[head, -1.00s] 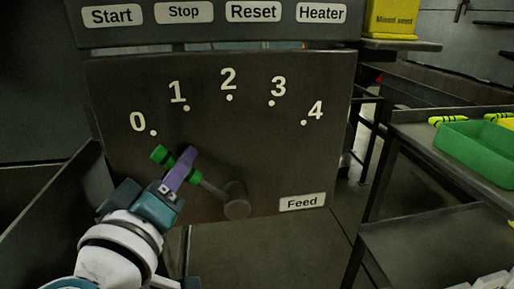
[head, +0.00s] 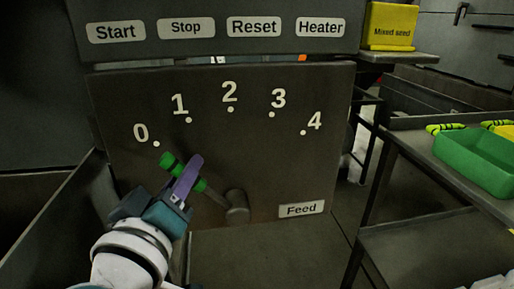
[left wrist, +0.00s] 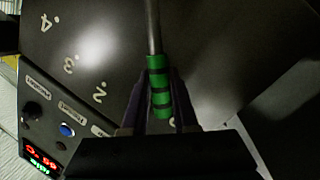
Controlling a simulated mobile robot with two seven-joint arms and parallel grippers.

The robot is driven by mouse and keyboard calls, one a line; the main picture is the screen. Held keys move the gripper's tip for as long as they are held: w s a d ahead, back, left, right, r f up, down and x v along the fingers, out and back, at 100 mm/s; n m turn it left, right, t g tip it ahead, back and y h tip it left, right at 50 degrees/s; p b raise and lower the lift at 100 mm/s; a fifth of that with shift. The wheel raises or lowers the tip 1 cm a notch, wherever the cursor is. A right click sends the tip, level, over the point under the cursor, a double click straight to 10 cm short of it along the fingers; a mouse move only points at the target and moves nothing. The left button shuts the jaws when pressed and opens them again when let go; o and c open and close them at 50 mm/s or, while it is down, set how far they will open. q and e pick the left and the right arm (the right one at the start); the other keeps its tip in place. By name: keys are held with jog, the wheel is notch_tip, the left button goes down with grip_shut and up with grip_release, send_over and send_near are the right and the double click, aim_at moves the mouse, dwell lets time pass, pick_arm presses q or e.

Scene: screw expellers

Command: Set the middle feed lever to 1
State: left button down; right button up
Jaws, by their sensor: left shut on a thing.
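The feed lever is a grey rod with a green grip (head: 170,162), turning about a round grey pivot (head: 237,207) low on the dark feed panel (head: 260,160). The grip points up and left, close to the 0 mark (head: 156,143). The 1 mark (head: 188,120) is further up and right. My left gripper (head: 187,180) has its purple fingers closed around the green grip. In the left wrist view the green, dark-banded grip (left wrist: 160,85) lies between the fingers, with the rod running upward. My right gripper is not in view.
Start, Stop, Reset and Heater labels (head: 254,27) sit above the panel; a Feed label (head: 301,209) is at its lower right. A green tray (head: 475,165) stands on a right-hand table, and a yellow mixed seed box (head: 390,25) is behind. The wrist view shows a red display (left wrist: 38,152).

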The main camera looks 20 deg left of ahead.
pick_arm(q)
jog(key=d+r+m+p, duration=0.1)
jog(key=p, duration=0.1)
jog(key=w+d+r+m+g+p, duration=0.1)
jog(key=p, duration=0.1)
jog(key=shift+r+p, duration=0.15)
jog(key=shift+p, duration=0.25)
jog(key=shift+w+d+m+p, duration=0.15)
jog(key=shift+w+m+p, duration=0.05)
jog(key=shift+m+p, duration=0.2)
jog(key=shift+w+d, duration=0.1)
jog(key=shift+d, duration=0.1)
jog(key=shift+f, duration=0.2)
jog(key=c, duration=0.7)
grip_release()
